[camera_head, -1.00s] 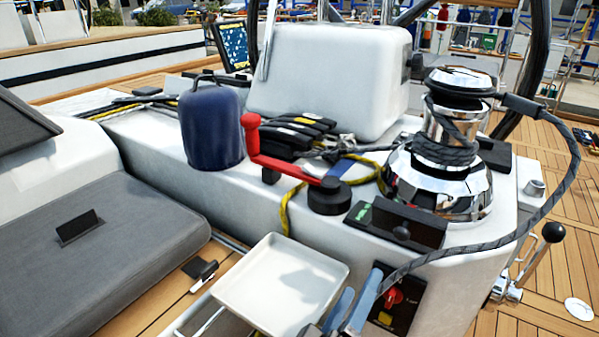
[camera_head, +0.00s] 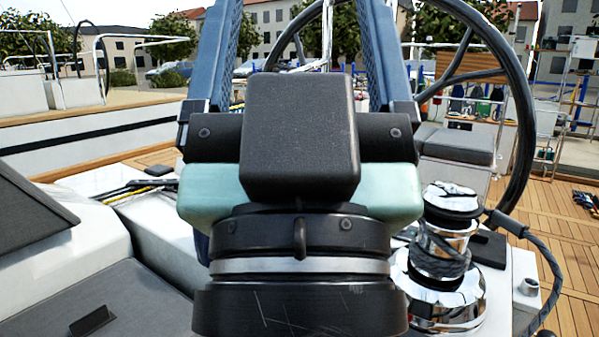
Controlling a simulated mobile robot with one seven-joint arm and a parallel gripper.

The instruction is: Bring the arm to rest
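My gripper (camera_head: 299,30) fills the middle of the view, close to the camera and pointing up. Its two blue ribbed fingers stand wide apart, and their tips run out of the top edge. I see nothing held between them, though the black block on the gripper body hides the lower part of the gap. The gripper body and wrist cover much of the white cockpit top (camera_head: 160,215) behind.
The chrome winch (camera_head: 440,245) with a dark grey rope (camera_head: 548,262) stands right of my wrist. A black steering wheel (camera_head: 522,110) rises behind it. A grey cushion (camera_head: 110,300) lies at lower left. Teak deck (camera_head: 570,240) is open at right.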

